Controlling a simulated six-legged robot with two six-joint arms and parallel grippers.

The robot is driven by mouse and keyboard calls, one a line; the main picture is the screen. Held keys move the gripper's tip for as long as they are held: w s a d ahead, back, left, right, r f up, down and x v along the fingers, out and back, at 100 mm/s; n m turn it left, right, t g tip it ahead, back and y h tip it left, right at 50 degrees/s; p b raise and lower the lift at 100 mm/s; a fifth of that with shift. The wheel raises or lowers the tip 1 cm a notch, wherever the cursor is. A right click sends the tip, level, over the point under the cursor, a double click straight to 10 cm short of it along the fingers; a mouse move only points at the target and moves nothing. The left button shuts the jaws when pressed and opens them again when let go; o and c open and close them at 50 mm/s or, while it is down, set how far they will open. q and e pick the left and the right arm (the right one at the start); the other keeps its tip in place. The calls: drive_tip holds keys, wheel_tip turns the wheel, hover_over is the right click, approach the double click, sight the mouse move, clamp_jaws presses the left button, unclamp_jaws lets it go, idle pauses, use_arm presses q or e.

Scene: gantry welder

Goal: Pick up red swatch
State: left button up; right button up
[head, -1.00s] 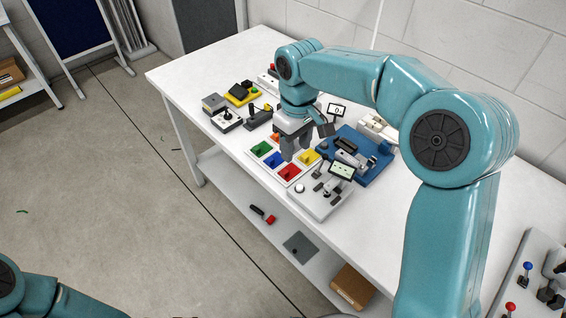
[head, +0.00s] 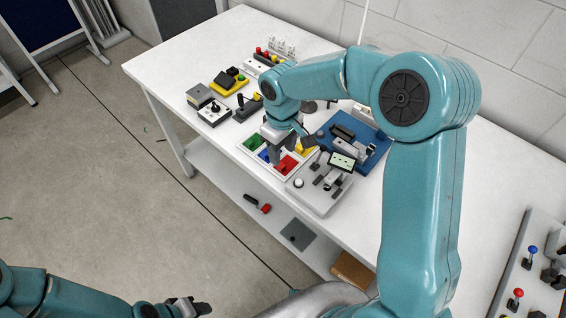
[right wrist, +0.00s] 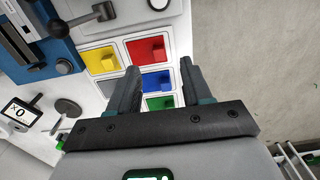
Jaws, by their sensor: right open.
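The red swatch (head: 287,165) lies in a compartment of a white tray (head: 243,147) on the table. In the right wrist view the red swatch (right wrist: 146,50) lies just beyond my fingertips and is uncovered. My right gripper (head: 278,156) is over the tray, beside the red swatch; its open, empty fingers (right wrist: 160,75) also show in the wrist view. The blue swatch (right wrist: 156,82) shows between them, the green swatch (right wrist: 160,102) nearer the palm, and the yellow swatch (right wrist: 101,60) left of the red. My left gripper (head: 188,307) shows at the bottom edge, its jaws unclear.
A grey device with a small screen (head: 342,161) stands right of the tray, and a blue fixture (head: 375,150) stands behind it. Joystick boxes (head: 214,112) are to the left. The table's front edge is near the tray. A lower shelf (head: 225,180) holds several items.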

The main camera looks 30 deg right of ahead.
sight(282, 165)
drive_tip(key=shift+w+a+f, duration=0.1)
drive_tip(key=shift+w+f, duration=0.15)
drive_tip(key=shift+f, duration=0.4)
drive_tip(key=shift+s+f, duration=0.1)
drive_tip(key=shift+s, duration=0.1)
drive_tip(key=shift+s+d+f+p, duration=0.25)
drive_tip(key=shift+s+f+p, duration=0.25)
drive_tip(key=shift+f, duration=0.35)
drive_tip(key=f, duration=0.1)
drive_tip(key=w+f, duration=0.1)
drive_tip(key=f, duration=0.1)
drive_tip(key=shift+w+a+f, duration=0.1)
drive_tip(key=shift+w+f, duration=0.15)
drive_tip(key=shift+s+r, duration=0.25)
drive_tip(key=shift+s, duration=0.25)
drive_tip(key=c, duration=0.3)
drive_tip(key=shift+w+f, duration=0.15)
drive_tip(key=shift+w, duration=0.2)
clamp_jaws()
use_arm(q)
drive_tip(key=shift+s+r, duration=0.35)
drive_tip(key=shift+r, duration=0.3)
use_arm(e)
drive_tip(key=shift+s, duration=0.2)
